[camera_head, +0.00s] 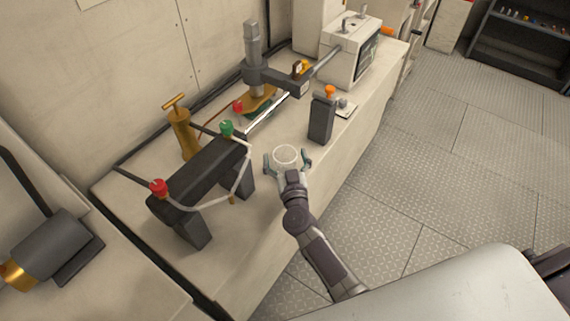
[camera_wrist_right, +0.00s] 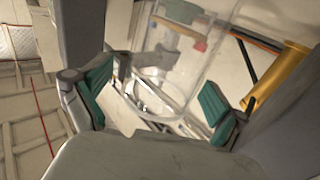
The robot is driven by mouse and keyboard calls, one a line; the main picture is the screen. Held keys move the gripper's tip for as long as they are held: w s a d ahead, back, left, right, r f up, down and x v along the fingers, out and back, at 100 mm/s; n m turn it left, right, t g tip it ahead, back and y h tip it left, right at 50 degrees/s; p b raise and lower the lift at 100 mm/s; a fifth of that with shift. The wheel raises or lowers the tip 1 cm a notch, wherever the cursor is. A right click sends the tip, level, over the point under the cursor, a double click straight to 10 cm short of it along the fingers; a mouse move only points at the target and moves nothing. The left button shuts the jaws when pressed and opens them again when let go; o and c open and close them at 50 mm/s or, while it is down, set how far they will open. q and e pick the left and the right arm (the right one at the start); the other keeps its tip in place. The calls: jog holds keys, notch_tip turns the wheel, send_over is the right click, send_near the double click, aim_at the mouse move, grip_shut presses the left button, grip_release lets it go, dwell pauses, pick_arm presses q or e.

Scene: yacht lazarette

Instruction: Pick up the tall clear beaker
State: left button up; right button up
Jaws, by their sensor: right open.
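The tall clear beaker (camera_head: 286,155) stands on the cream bench top, near its front edge. In the right wrist view the transparent beaker (camera_wrist_right: 165,75) rises between the two teal finger pads, with its round base visible. My right gripper (camera_head: 287,163) is open, with one finger on each side of the beaker. I cannot tell whether either pad touches the glass. My left gripper is not in view.
A dark stand (camera_head: 200,175) with red and green knobs and a pale hose is left of the beaker. A brass pump (camera_head: 183,134) stands behind it. A dark box with an orange top (camera_head: 322,116) stands close on the right. The floor (camera_head: 440,180) is clear.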

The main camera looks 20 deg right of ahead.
jog(key=c, duration=1.2)
jog(key=shift+c, duration=0.6)
jog(key=shift+r, duration=0.2)
